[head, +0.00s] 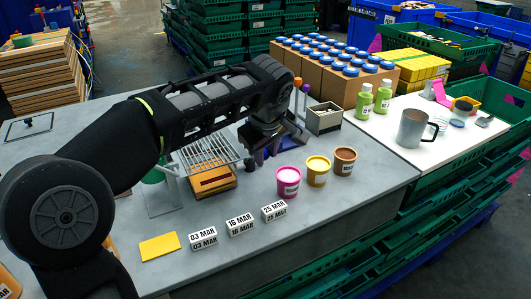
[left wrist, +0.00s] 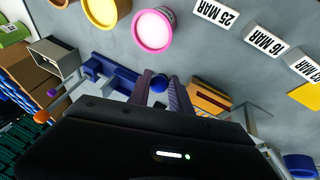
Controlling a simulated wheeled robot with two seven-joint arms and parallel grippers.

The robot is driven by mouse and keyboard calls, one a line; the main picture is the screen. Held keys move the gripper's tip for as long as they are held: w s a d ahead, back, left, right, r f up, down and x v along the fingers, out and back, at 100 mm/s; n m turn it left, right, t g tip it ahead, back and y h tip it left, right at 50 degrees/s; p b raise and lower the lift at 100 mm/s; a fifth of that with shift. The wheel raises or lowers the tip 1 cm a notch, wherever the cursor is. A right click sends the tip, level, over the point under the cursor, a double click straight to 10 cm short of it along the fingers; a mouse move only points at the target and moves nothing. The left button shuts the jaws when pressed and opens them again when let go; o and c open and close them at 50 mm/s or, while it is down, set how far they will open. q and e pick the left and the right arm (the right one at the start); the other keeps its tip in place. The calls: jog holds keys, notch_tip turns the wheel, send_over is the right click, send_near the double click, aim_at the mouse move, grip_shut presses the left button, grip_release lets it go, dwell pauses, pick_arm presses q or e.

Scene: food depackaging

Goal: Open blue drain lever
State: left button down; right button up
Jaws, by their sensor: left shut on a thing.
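My left arm reaches in from the left in the head view, and my left gripper (head: 262,150) points down at the table behind the colored cups. In the left wrist view the two fingers of my left gripper (left wrist: 161,88) are closed around the round blue knob of the drain lever (left wrist: 158,84). The rest of the lever is hidden by the fingers and wrist. A blue bracket-like fixture (left wrist: 118,76) lies beside the fingers. A wire rack (head: 209,152) stands over an orange-yellow box (head: 212,182) left of the gripper in the head view. My right gripper is not seen.
Pink (head: 288,182), yellow (head: 317,171) and brown (head: 344,162) cups stand close to the gripper. Date blocks (head: 240,225) and a yellow card (head: 159,248) lie at the front. A grey open box (head: 323,118) stands behind. The front right of the table is clear.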

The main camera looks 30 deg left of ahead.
pick_arm(q)
jog(key=shift+s+f, duration=0.1)
jog(key=shift+f, duration=0.05)
jog(key=c, duration=1.2)
grip_release()
jog(key=v, duration=0.8)
